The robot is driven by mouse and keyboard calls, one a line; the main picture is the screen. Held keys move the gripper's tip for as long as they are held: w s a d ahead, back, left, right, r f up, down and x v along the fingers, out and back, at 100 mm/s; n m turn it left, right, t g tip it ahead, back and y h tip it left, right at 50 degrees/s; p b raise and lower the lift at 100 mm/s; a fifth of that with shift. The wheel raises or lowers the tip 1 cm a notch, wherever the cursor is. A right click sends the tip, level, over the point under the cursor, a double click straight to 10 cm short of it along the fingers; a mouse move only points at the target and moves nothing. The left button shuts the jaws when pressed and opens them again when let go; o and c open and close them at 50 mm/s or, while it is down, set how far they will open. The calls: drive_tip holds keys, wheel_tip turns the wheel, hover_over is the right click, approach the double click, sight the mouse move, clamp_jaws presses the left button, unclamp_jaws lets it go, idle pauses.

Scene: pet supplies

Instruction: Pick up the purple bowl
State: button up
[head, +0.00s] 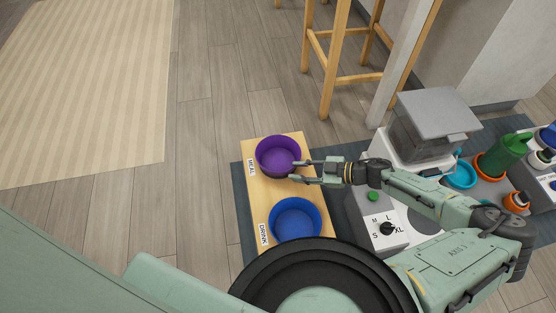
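The purple bowl (279,157) sits upright at the far end of a low wooden stand (248,190), beside the label reading MEAL. My gripper (294,172) reaches in from the right, its two fingers spread apart. The fingertips are at the bowl's right rim, one finger near the rim's right edge and the other at its lower right side. I cannot tell whether the fingers touch the bowl or whether the rim lies between them.
A blue bowl (296,220) sits nearer on the same stand, by the DRINK label. Orange and teal bowls and a green bottle (503,155) lie farther right. A wooden stool (345,75) stands behind.

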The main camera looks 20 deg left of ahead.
sight(273, 171)
drive_tip(key=x, duration=0.3)
drive_tip(key=shift+a, duration=0.35)
drive_tip(key=shift+s+b+x, duration=0.15)
drive_tip(key=shift+b+x, duration=0.2)
drive_tip(key=shift+x, duration=1.05)
drive_tip(key=shift+s+b+x, duration=0.2)
drive_tip(key=shift+b+x, duration=0.15)
drive_tip(key=shift+x, duration=1.05)
drive_tip(key=shift+r, duration=0.15)
drive_tip(key=shift+c, duration=0.3)
clamp_jaws()
